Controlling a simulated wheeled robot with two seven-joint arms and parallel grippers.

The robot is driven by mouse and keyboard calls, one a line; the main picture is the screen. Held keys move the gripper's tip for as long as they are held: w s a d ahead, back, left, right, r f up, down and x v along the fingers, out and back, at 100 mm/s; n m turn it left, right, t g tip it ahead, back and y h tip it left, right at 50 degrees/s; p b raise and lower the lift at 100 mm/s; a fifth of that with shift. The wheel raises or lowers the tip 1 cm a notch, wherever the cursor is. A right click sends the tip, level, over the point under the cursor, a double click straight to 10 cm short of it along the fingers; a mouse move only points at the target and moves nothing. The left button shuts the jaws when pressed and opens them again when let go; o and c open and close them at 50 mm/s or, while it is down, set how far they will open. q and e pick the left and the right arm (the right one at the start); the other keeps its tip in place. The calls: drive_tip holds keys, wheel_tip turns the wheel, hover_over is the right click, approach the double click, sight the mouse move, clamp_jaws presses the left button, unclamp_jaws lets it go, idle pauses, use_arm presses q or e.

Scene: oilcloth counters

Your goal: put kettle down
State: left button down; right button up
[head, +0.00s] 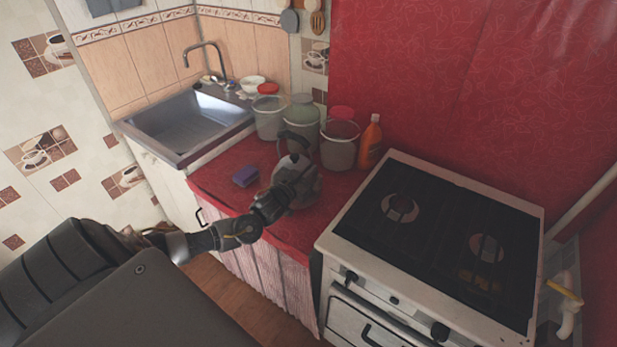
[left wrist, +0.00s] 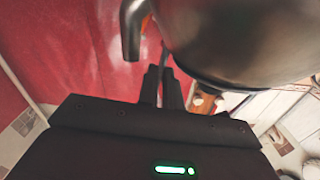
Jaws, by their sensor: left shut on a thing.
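The kettle (head: 308,188) is grey metal with a dark handle. In the head view it is over the red counter (head: 228,168), between the sponge and the stove, partly hidden by my left arm. My left gripper (head: 293,170) is at the kettle, its jaws shut on it. In the left wrist view the kettle's rounded body (left wrist: 235,40) and spout fill the top, just beyond the close-set fingers (left wrist: 163,86). The exact grip point is hidden, and I cannot tell whether the kettle's base touches the counter. My right gripper is not in view.
A purple sponge (head: 246,176) lies left of the kettle. Several buckets and jars (head: 339,148) and an orange bottle (head: 371,143) stand behind it. The stove (head: 440,235) is to the right, the sink (head: 190,122) to the left. Some front counter is bare.

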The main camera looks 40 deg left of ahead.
use_arm(q)
drive_tip(key=shift+w+a, duration=0.15)
drive_tip(key=shift+w, duration=0.05)
drive_tip(key=f, duration=0.3)
drive_tip(key=shift+w+a+f, duration=0.1)
drive_tip(key=shift+w+f, duration=0.1)
drive_tip(key=shift+f, duration=0.05)
drive_tip(key=shift+s, duration=0.1)
drive_tip(key=shift+f, duration=0.1)
drive_tip(key=c, duration=1.6)
unclamp_jaws()
drive_tip(key=shift+f, duration=0.1)
drive_tip(key=shift+o, duration=0.2)
drive_tip(key=shift+s, duration=0.1)
